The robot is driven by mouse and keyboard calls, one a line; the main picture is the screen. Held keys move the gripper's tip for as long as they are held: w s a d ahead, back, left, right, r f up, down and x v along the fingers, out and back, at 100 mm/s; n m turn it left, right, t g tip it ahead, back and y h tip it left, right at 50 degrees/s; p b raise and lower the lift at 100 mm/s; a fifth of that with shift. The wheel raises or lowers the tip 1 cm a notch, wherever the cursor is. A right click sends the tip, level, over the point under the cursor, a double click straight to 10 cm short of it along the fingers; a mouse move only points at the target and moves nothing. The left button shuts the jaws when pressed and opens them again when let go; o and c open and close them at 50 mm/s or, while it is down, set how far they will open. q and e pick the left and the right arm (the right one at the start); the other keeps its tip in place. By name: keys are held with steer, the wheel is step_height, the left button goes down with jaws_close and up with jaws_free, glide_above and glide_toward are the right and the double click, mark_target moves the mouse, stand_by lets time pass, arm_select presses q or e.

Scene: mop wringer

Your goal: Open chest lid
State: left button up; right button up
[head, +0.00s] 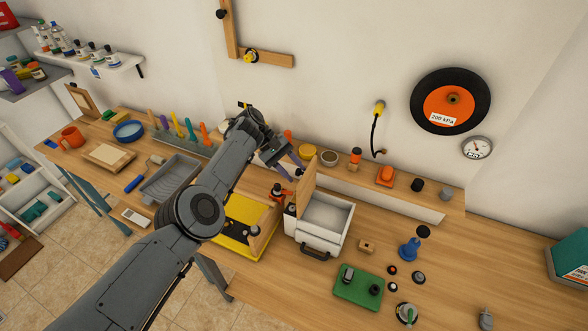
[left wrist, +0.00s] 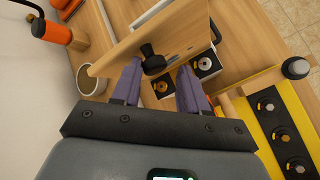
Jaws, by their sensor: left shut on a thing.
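The chest (head: 322,238) is a white box with a dark front handle (head: 315,252), standing on the workbench. Its wooden lid (head: 306,190) is raised, standing steeply along the left side, and the pale inside is visible. My left gripper (head: 290,165) reaches in from the left to the upper part of the lid. In the left wrist view, the two purple fingers of my left gripper (left wrist: 159,68) close around a black knob (left wrist: 152,60) on the wooden lid (left wrist: 165,28). My right gripper is not in view.
A yellow-framed panel (head: 262,217) sits left of the chest. Jars and an orange block (head: 386,174) stand on the back ledge. A green tray (head: 358,287), a blue plunger-like item (head: 409,249) and small knobs lie to the right. The bench's right part is mostly clear.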

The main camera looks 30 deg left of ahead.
arm_select(q)
steer(key=b+v, duration=0.5)
steer(key=v, duration=0.5)
steer(key=shift+a+r, duration=0.25)
steer(key=shift+f, duration=0.1)
